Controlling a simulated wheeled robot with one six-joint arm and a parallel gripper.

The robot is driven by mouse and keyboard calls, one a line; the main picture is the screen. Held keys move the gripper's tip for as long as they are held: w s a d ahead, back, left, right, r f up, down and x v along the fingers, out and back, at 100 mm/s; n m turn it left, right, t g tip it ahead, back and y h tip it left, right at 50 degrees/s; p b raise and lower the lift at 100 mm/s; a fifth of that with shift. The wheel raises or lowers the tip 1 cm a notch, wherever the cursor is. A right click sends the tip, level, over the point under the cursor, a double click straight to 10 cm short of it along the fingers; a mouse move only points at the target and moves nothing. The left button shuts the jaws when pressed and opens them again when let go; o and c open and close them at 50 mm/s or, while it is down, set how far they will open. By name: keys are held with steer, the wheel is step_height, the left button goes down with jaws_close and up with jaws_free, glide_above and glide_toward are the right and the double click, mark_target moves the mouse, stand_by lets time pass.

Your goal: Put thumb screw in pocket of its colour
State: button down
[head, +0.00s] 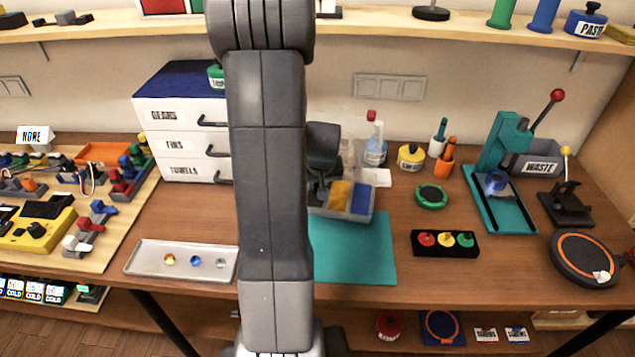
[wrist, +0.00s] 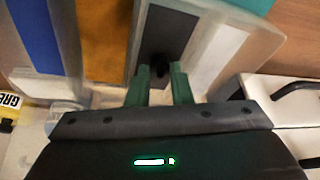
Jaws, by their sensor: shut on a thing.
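My gripper (wrist: 160,88) is shut on a small dark thumb screw (wrist: 158,66). In the wrist view the screw is at the dark grey pocket (wrist: 172,28) of the sorting box; whether it touches the pocket floor I cannot tell. The orange pocket (wrist: 100,40) and blue pocket (wrist: 38,35) lie to its left. In the head view the box (head: 343,216) stands at the back of the teal mat, its orange (head: 340,192) and blue (head: 361,199) pockets showing. My arm hides its left part and the fingertips. A pale tray (head: 145,268) holds gold (head: 169,260), blue (head: 195,262) and clear (head: 222,264) round pieces.
White drawers (head: 180,140) stand left of my arm. Bottles (head: 374,152) and a yellow pot (head: 411,156) stand behind the box. A black block with coloured buttons (head: 444,244) and a teal press (head: 500,185) are at right. The teal mat (head: 355,250) is clear in front.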

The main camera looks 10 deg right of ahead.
steer(key=c, duration=1.6)
jaws_free()
steer(key=shift+s+r, duration=0.2)
steer(key=shift+r, duration=0.35)
steer(key=v, duration=1.1)
steer(key=shift+s+f, duration=0.1)
